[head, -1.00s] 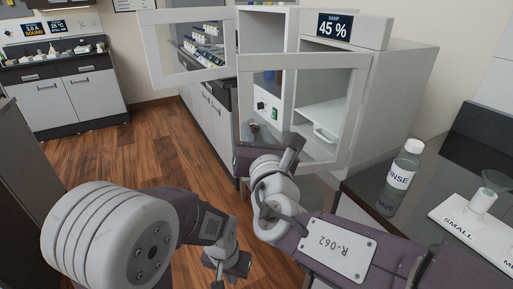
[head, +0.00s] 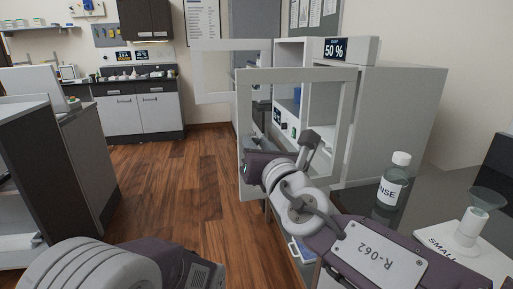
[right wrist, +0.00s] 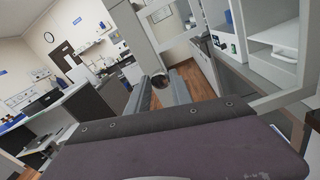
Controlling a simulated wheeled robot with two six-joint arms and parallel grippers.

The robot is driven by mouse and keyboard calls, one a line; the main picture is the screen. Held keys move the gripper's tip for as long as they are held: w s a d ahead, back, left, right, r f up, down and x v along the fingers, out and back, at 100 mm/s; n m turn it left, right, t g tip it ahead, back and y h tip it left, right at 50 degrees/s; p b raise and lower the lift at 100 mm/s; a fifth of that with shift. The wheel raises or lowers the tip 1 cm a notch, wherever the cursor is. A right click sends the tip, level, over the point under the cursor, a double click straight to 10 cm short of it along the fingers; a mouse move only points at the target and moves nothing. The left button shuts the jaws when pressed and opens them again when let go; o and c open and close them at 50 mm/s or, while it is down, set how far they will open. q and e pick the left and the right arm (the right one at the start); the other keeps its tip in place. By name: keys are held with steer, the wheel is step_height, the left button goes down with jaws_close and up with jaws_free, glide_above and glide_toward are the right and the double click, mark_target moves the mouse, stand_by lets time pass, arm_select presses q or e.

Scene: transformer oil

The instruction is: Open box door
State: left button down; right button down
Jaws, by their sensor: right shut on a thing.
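The box is a white cabinet (head: 400,115) on the right, with a display (head: 335,48) reading 50 %. Its near door (head: 345,78), a clear pane in a white frame, stands swung out from the box front. It also shows in the right wrist view (right wrist: 148,32). My right gripper (head: 262,160) is at the lower part of this door. In the right wrist view its two grey fingers (right wrist: 160,84) are shut on a dark round knob (right wrist: 159,81). The fingertips are hard to make out in the head view. My left gripper is out of view.
A second framed door (head: 205,70) stands open farther left. A rinse bottle (head: 392,180) and a white labelled stand with a funnel (head: 470,235) are on the dark counter at right. A grey cabinet (head: 85,160) stands at left. The wooden floor (head: 175,185) between is clear.

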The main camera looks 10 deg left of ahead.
steer(key=shift+a+f, duration=0.1)
steer(key=shift+f, duration=0.2)
steer(key=c, duration=1.5)
jaws_free()
steer(key=o, duration=0.4)
steer(key=shift+w, duration=0.15)
steer(key=shift+c, duration=0.2)
steer(key=shift+r, duration=0.1)
steer(key=p+v, duration=0.6)
steer(key=v, duration=0.3)
